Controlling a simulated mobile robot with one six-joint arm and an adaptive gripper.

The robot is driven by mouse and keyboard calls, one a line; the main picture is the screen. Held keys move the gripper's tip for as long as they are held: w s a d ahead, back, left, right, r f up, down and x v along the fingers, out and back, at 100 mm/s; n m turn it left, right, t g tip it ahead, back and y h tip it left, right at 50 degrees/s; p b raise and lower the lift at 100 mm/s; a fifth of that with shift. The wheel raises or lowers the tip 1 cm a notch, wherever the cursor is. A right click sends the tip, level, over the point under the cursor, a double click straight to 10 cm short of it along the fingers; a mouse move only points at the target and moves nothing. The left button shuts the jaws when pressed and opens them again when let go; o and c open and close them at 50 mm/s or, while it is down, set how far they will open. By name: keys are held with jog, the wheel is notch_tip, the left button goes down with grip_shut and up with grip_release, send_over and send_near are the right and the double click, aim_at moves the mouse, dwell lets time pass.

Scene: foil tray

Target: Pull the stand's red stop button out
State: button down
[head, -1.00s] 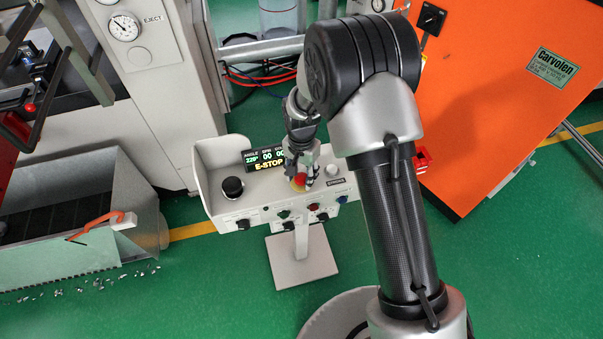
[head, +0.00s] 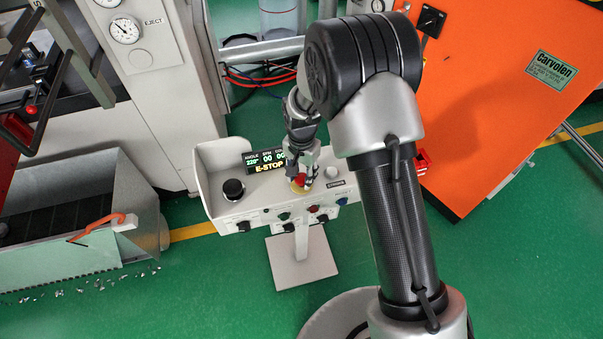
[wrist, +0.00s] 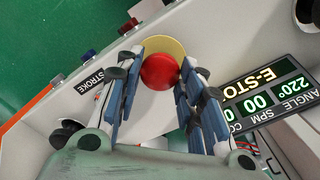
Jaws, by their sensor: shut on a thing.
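The red stop button (head: 299,180) sits on a yellow disc on the top face of the pale control stand (head: 233,210). In the wrist view the round red button (wrist: 160,71) lies between my two blue-padded fingers, with the yellow disc (wrist: 168,46) showing beyond it. My gripper (wrist: 160,62) is shut on the button, one finger on each side. In the head view my gripper (head: 304,172) reaches down onto the button from above and hides part of it. The stand's display (head: 265,160) reads E-STOP.
A black knob (head: 233,188) stands left on the panel, and a pale button (head: 331,172) is right of my gripper. Several small knobs line the stand's front. An orange cabinet (head: 500,100) is at the right, a grey machine (head: 150,90) at the left.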

aim_at(302, 177)
jog(key=c, duration=1.1)
grip_release()
jog(key=shift+r, duration=0.1)
notch_tip(302, 177, up, 12)
jog(key=shift+r, duration=0.1)
